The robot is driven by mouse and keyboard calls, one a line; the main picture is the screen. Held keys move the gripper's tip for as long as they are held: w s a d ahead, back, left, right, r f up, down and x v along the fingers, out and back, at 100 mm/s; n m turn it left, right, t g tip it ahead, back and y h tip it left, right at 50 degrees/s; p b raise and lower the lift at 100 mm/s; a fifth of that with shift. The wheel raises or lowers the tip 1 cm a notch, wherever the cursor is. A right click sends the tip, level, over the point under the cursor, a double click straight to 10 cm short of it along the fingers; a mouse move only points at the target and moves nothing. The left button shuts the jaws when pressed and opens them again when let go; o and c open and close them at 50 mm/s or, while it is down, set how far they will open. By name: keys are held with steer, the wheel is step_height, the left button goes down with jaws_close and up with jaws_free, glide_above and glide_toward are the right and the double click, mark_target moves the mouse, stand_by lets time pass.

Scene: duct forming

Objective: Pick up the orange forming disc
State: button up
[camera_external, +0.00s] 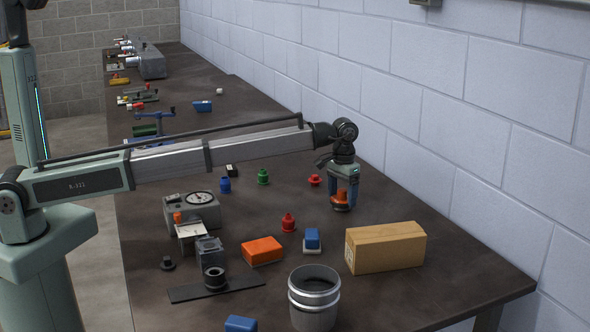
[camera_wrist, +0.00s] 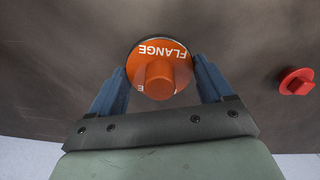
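The orange forming disc (camera_wrist: 160,72) has a raised round knob and the white word FLANGE on its face. In the external view the disc (camera_external: 341,196) shows low between my fingertips, with a dark round edge beneath it. My gripper (camera_external: 343,200) points down over the table's right side. In the wrist view my gripper's blue fingers (camera_wrist: 160,80) are spread wide, one on each side of the disc, close to its rim. The knob stands between them with clear gaps. Whether the fingertips touch the rim cannot be told.
A small red knobbed part (camera_wrist: 296,82) lies beside the disc; it also shows in the external view (camera_external: 314,180). A wooden block (camera_external: 386,247), a metal cup (camera_external: 314,296), an orange box (camera_external: 262,251) and a dial gauge (camera_external: 198,208) stand nearer the front. The wall runs along the right.

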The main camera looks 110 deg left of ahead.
steer(key=c, duration=0.9)
steer(key=shift+r, duration=0.1)
